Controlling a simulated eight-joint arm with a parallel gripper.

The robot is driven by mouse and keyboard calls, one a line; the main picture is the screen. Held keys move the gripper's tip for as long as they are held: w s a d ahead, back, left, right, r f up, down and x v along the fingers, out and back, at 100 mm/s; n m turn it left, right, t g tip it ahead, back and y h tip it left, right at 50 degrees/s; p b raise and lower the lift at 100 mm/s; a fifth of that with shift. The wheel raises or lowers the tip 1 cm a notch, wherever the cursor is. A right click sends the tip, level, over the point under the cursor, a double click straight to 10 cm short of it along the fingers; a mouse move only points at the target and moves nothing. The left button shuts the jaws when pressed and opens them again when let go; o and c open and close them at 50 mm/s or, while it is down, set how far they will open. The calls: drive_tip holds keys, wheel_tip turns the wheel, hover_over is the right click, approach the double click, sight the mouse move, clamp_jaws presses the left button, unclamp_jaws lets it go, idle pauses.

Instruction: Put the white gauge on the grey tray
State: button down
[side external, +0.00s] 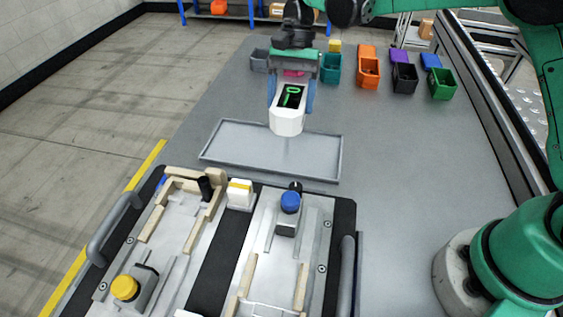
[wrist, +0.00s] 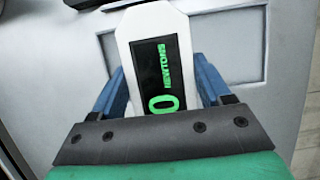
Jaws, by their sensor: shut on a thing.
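The white gauge (side external: 287,121) has a black display with green characters. My gripper (side external: 291,96) is shut on it, with a blue finger on each side, and holds it over the grey tray (side external: 225,158). In the side view the gauge overlaps the tray's far edge and appears raised above it. In the wrist view the gauge (wrist: 150,32) sits between the blue fingers (wrist: 158,95), its display reading "0" and "NEWTONS". The tray (wrist: 232,22) shows behind it. The tray's visible floor is empty.
Several coloured bins, including an orange one (side external: 368,72) and a green one (side external: 441,84), stand along the far side of the table. A pallet fixture (side external: 212,262) with blocks, a blue-capped part (side external: 290,202) and a yellow-capped part (side external: 125,287) lies in front of the tray. The table right of the tray is clear.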

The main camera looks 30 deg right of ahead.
wheel_tip(320, 180, down, 8)
drive_tip(key=shift+r, duration=0.1)
drive_tip(key=shift+f, duration=0.2)
unclamp_jaws()
drive_tip(key=shift+r, duration=0.15)
